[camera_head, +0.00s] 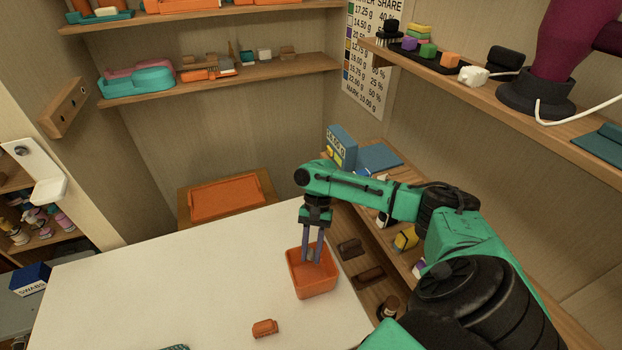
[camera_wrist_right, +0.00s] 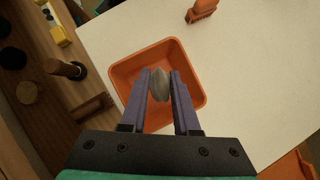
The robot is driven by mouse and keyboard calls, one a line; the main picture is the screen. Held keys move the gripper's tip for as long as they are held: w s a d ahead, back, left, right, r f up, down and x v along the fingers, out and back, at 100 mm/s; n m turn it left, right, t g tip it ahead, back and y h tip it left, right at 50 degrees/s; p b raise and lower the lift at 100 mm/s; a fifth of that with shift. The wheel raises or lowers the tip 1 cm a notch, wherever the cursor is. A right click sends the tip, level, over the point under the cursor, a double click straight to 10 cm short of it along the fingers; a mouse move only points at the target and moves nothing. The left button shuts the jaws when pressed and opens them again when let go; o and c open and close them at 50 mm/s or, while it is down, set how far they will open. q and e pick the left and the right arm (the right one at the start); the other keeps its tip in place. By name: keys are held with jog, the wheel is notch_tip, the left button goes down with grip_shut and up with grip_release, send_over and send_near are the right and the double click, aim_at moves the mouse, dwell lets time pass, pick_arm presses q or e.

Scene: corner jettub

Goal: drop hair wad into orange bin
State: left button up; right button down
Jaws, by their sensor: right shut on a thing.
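The orange bin (camera_head: 315,281) stands on the white table near its right edge, and it also shows in the right wrist view (camera_wrist_right: 190,64). My right gripper (camera_head: 312,258) points down over the bin. In the right wrist view, its purple fingers are shut on a small grey hair wad (camera_wrist_right: 159,86). The wad appears within the bin's outline; its exact height over the bin floor cannot be told. My left gripper is not in view.
The white table (camera_head: 180,270) is mostly clear. A small orange object (camera_head: 264,328) lies in front of the bin. An orange tray (camera_head: 228,197) sits behind the table. A wooden shelf with several dark items (camera_head: 352,248) runs along the right side.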

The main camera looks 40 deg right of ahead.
jog(key=b, duration=0.2)
send_over(311, 277)
jog(key=shift+s+f, duration=0.1)
jog(key=shift+f, duration=2.9)
jog(key=shift+f+b, duration=1.45)
jog(key=shift+f, duration=0.7)
jog(key=c, duration=0.6)
grip_release()
jog(key=shift+r, duration=0.1)
jog(key=b+v, duration=0.2)
jog(key=v, duration=1.2)
jog(key=shift+d+r, duration=0.2)
jog(key=shift+r, duration=0.05)
